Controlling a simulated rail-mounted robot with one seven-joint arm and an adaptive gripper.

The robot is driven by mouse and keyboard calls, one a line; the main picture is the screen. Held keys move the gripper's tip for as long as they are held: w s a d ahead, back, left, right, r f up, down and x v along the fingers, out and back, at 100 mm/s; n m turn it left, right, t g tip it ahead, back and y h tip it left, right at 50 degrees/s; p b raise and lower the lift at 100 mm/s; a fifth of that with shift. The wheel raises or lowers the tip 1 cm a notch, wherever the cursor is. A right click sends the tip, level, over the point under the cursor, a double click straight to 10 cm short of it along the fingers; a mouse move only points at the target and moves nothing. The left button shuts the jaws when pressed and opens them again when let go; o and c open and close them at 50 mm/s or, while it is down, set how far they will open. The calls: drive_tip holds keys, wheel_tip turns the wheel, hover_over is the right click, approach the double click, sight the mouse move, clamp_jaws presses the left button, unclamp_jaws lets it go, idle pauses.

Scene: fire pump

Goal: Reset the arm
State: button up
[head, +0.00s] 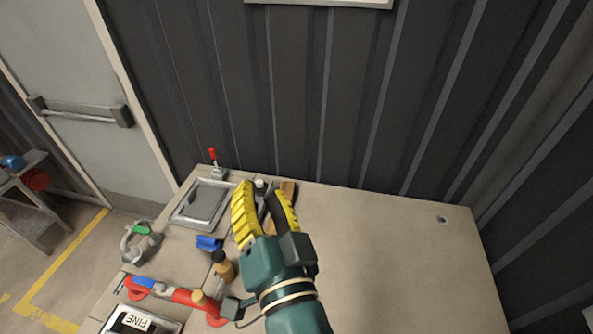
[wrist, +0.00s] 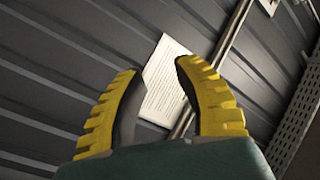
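My gripper (head: 265,205) shows in the head view as two yellow ribbed fingers on a green wrist, over the middle of the beige table (head: 390,260). In the wrist view my gripper (wrist: 160,85) has its fingers apart with nothing held between them. Behind the gap are a white printed sheet (wrist: 163,78) and the dark ribbed wall (wrist: 60,70). My gripper hides part of the objects on the table behind it in the head view.
On the table's left are a grey tray (head: 203,204), a red-tipped lever (head: 214,160), a blue item (head: 208,243), a small brown bottle (head: 223,266), a grey clamp (head: 139,243), a red tool (head: 178,295) and a box marked FINE (head: 137,322). The table's right side is mostly clear.

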drive_tip(key=s+d+r+n+t+h, duration=0.4)
drive_tip(key=s+d+r+h, duration=0.2)
drive_tip(key=d+r, duration=0.4)
drive_tip(key=shift+s+d+r, duration=0.4)
drive_tip(key=shift+s+d, duration=0.1)
drive_tip(key=shift+s, duration=0.35)
